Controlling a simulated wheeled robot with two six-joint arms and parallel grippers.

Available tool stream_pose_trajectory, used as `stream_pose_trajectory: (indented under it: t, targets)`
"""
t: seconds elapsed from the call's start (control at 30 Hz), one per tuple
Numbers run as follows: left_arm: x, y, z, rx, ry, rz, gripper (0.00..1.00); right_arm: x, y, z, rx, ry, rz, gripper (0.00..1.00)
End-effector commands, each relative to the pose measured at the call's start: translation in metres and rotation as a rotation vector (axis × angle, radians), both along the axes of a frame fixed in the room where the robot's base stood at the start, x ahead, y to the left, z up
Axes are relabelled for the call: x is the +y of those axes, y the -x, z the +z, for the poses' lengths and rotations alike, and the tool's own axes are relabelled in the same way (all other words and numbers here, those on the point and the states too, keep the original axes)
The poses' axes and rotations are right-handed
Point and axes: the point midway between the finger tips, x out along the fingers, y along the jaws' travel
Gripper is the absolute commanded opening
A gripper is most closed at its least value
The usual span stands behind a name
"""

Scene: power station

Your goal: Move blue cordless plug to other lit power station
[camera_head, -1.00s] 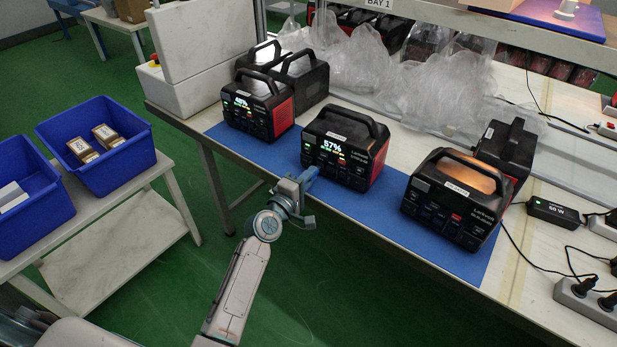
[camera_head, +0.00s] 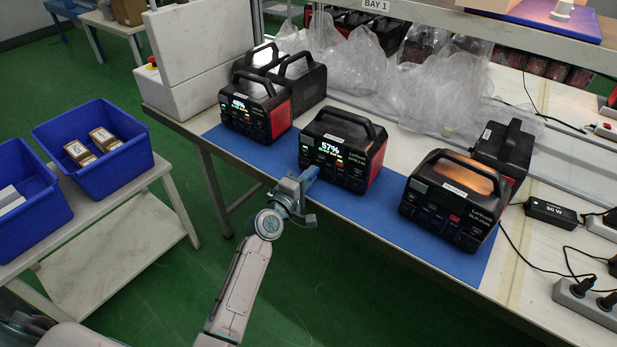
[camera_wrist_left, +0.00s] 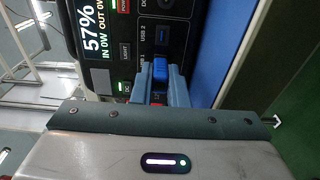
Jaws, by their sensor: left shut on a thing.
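The middle power station (camera_head: 340,147) is lit and reads 57%; its front panel (camera_wrist_left: 120,52) also fills the top of the left wrist view. The left power station (camera_head: 256,106) is lit and reads 48%. The right front station (camera_head: 455,197) shows no lit display. My left gripper (camera_head: 309,176) is at the lower front of the middle station. In the left wrist view its fingers are shut on the small blue plug (camera_wrist_left: 160,70), which is right at the panel below the USB 2 port. I cannot tell how deep it sits. My right gripper is out of view.
A blue mat (camera_head: 376,227) lies under the front stations. Unlit dark stations (camera_head: 303,80) stand behind, with clear plastic bags (camera_head: 430,90) at the back. Cables and a power strip (camera_head: 587,303) are at the right. Blue bins (camera_head: 98,150) stand on a side table at the left.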

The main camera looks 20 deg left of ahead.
Motion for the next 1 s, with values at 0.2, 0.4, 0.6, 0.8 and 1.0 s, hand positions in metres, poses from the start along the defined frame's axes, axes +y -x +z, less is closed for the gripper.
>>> stream_pose_trajectory:
  t: [0.2,0.4,0.6,0.8,1.0]
  targets:
    - [0.0,0.0,0.0002,0.0,0.0,0.0,0.0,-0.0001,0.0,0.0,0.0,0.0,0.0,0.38]
    - [-0.0005,-0.0019,0.0003,-0.001,0.0,0.0,0.0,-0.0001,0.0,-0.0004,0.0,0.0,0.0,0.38]
    - [-0.001,-0.0039,0.0005,-0.001,0.0,0.0,0.23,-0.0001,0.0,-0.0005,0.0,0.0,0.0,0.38]
    - [-0.0009,-0.0038,0.0004,-0.001,0.0,0.0,0.39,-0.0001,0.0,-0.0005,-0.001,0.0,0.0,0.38]
    - [-0.0009,-0.0037,0.0002,0.0,0.0,0.0,0.39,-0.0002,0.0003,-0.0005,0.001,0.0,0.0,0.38]
